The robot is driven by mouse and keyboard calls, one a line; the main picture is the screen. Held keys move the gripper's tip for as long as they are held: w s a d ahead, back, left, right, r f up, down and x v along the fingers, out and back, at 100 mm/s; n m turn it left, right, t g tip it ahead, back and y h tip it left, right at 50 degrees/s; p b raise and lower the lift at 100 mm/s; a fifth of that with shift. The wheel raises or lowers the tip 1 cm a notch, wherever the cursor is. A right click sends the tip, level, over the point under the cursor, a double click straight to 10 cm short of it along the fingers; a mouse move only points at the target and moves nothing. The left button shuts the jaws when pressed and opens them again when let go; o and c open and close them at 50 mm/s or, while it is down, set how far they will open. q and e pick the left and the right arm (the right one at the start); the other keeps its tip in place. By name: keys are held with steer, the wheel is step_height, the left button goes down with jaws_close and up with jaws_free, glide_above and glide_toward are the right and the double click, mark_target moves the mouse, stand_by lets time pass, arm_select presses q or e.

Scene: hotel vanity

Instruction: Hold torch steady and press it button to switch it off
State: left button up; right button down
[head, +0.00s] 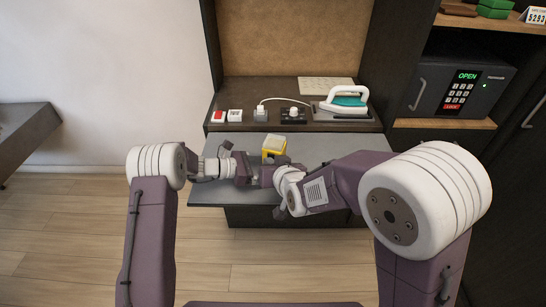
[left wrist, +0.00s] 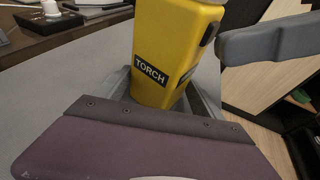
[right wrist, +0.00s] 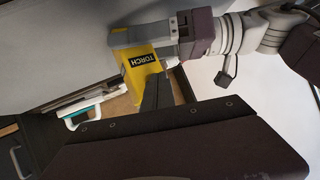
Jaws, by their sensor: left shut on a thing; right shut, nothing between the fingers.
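The yellow torch (head: 273,152) stands about upright over the grey pull-out surface, with a pale top. Its "TORCH" label shows in the left wrist view (left wrist: 152,72) and the right wrist view (right wrist: 140,60). My left gripper (head: 260,167) is shut around its body from the left; its grey fingers (right wrist: 130,32) show in the right wrist view. A dark oval button (left wrist: 210,33) is on the torch's side. My right gripper (head: 272,178) is shut and empty; its grey fingertip (left wrist: 224,46) is right beside the button. I cannot tell whether they touch.
The grey surface (head: 325,147) is mostly clear. On the dark shelf behind are an iron (head: 347,98), a red switch (head: 218,116), a white switch (head: 235,115) and a plug (head: 260,114). A safe (head: 460,88) stands on the right.

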steer(key=shift+s+a, duration=0.15)
steer(key=shift+s, duration=0.35)
steer(key=s+a, duration=0.1)
steer(key=s, duration=0.4)
steer(key=shift+s+a, duration=0.4)
arm_select(q)
steer(key=o, duration=1)
